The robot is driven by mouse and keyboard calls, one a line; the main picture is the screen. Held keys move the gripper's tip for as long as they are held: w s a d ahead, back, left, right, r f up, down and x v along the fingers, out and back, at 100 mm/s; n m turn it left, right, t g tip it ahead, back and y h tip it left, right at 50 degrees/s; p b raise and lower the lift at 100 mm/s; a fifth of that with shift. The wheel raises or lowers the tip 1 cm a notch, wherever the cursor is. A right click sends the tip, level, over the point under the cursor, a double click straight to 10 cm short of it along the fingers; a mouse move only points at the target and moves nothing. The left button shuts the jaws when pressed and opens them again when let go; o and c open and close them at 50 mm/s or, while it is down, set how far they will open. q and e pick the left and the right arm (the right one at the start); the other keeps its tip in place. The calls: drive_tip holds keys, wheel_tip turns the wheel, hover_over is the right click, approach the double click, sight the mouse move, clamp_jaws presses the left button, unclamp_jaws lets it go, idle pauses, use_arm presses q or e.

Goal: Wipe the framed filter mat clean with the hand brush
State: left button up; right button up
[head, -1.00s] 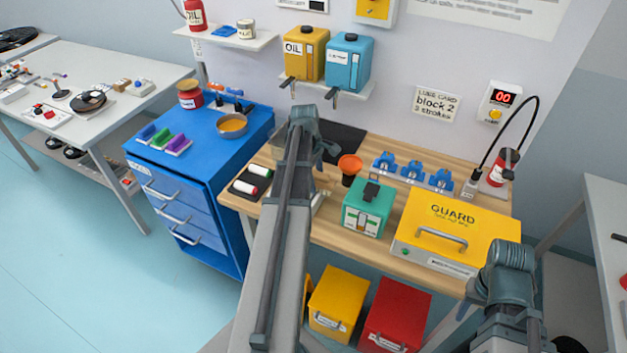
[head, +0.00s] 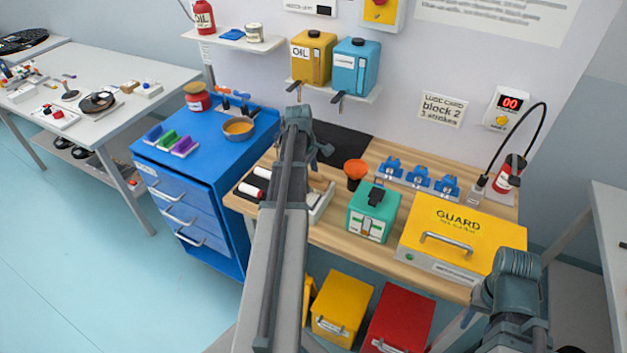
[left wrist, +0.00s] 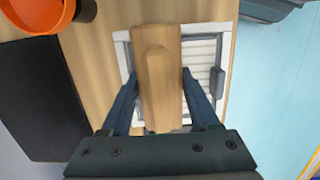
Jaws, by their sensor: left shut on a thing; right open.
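In the left wrist view my left gripper (left wrist: 160,98) is shut on the wooden hand brush (left wrist: 160,70), with one finger on each side of it. The brush lies across the middle of the framed filter mat (left wrist: 203,50), which has pale slats in a white frame. Bristles and any contact with the mat are hidden under the wood. In the head view a corner of the mat's frame (head: 322,205) shows on the bench beside my left arm, which hides the brush and most of the mat. My right arm shows at lower right; its gripper is not visible.
On the wooden bench, an orange funnel cup (head: 356,172), a teal box (head: 372,212) and a yellow GUARD cover (head: 450,235) stand right of the mat. White rolls (head: 258,182) lie left. A dark pad (head: 345,143) lies behind. A blue drawer cabinet (head: 195,190) stands left.

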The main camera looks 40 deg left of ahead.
use_arm(q)
drive_tip(key=shift+s+a, duration=0.2)
drive_tip(key=shift+a, duration=0.6)
drive_tip(key=shift+s+a, duration=0.2)
drive_tip(key=shift+a, duration=0.55)
drive_tip(key=shift+s+a+r, duration=0.1)
drive_tip(key=shift+s+a, duration=0.15)
drive_tip(key=shift+a, duration=0.55)
drive_tip(key=shift+s+a, duration=0.2)
drive_tip(key=shift+a, duration=0.6)
drive_tip(key=shift+d, duration=0.5)
drive_tip(key=shift+w+d, duration=0.25)
drive_tip(key=shift+d, duration=0.4)
drive_tip(key=shift+w+d, duration=0.25)
drive_tip(key=shift+d, duration=0.35)
drive_tip(key=shift+w+d, duration=0.2)
drive_tip(key=shift+d, duration=0.65)
drive_tip(key=shift+w+d, duration=0.15)
drive_tip(key=shift+d, duration=0.65)
